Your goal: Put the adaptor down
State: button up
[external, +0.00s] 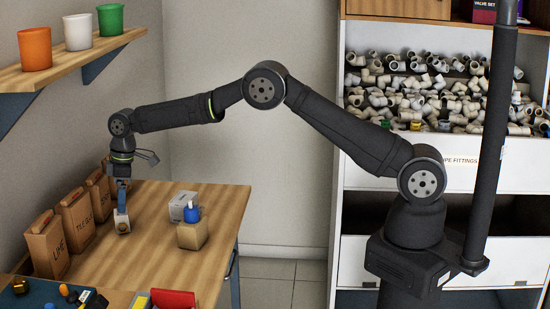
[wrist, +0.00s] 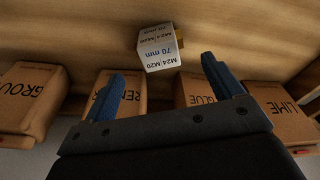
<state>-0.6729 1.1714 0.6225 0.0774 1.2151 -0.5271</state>
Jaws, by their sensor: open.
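The adaptor (wrist: 160,48) is a small pale block printed "M24 M20" and "70 mm", with a brass-coloured bit at its side. It appears to rest on the wooden table top (wrist: 60,40). In the external view the adaptor (external: 123,226) is at the tip of my gripper (external: 122,212), which points straight down. In the wrist view my gripper (wrist: 162,70) has its two blue fingers spread, with the adaptor ahead of them and a gap to each side. My gripper is open and holds nothing.
Several labelled brown bags, one reading LIME (external: 46,248), stand along the wall, close left of my gripper. A cardboard box (external: 192,236) with a blue item (external: 192,213) and a white box (external: 181,205) stand to the right. Table between is clear. A dark tray (external: 40,299) lies in front.

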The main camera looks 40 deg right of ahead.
aim_at(121, 220)
jog(key=r, duration=0.5)
jog(key=shift+s+d, duration=0.1)
jog(key=shift+d, duration=0.25)
jog(key=shift+f, duration=0.15)
jog(key=f, duration=0.4)
jog(key=a+f, duration=0.1)
jog(key=f, duration=0.7)
jog(key=shift+w+a+f, duration=0.25)
jog(key=shift+w+a, duration=0.05)
jog(key=shift+a, duration=0.05)
notch_tip(121, 220, up, 3)
jog(key=shift+r, duration=0.75)
